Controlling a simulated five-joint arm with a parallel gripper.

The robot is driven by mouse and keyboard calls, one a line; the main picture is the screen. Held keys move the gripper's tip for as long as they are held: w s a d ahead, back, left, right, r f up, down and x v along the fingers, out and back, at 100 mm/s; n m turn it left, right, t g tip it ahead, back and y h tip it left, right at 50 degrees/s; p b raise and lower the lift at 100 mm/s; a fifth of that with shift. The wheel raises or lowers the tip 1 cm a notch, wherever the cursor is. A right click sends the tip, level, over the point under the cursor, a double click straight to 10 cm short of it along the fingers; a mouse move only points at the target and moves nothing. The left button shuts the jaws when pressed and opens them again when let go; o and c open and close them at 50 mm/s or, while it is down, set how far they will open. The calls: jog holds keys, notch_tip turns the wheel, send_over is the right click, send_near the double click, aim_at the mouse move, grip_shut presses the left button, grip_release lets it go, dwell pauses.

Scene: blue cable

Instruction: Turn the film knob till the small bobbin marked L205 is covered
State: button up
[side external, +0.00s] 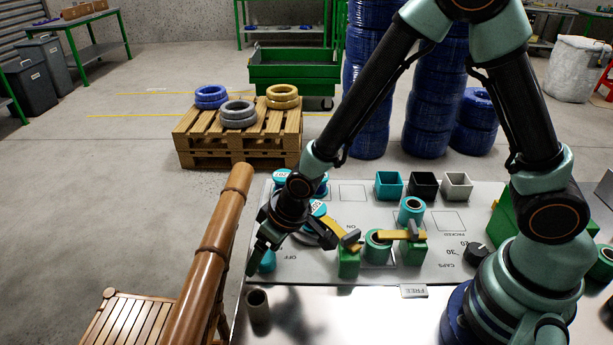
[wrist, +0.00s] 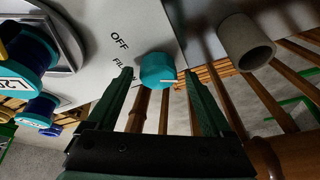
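The film knob (wrist: 157,70) is a short teal cylinder with a white mark, beside printed "OFF" and "FIL" lettering in the wrist view. It also shows in the side view (side external: 267,262), partly hidden by my gripper. My gripper (wrist: 158,76) is open, with one finger towards each side of the knob; contact cannot be told. A blue bobbin with a teal rim (wrist: 22,52) carries a partly cut-off label starting "L2". A smaller labelled blue bobbin (wrist: 37,110) lies below it. In the side view, teal-topped bobbins (side external: 318,208) stand behind my gripper; their labels are too small to read surely.
A grey tube (wrist: 247,42) stands near the knob, also in the side view (side external: 258,307). A bamboo rail (side external: 207,260) runs along the panel's left edge. Yellow-handled green blocks (side external: 348,262) stand right of my gripper. Square cups (side external: 422,186) line the back.

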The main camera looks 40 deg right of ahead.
jog(key=v, duration=1.2)
dwell(0.4)
notch_tip(320, 180, up, 6)
jog(key=w+a+m+g+h, duration=0.1)
jog(key=w+m+g, duration=0.1)
jog(key=m, duration=1.1)
jog(key=w+a+m+g+h, duration=0.1)
jog(key=w+m+g, duration=0.15)
jog(key=m, duration=1.05)
jog(key=shift+t, duration=0.25)
notch_tip(320, 180, down, 17)
jog(key=shift+f, duration=0.1)
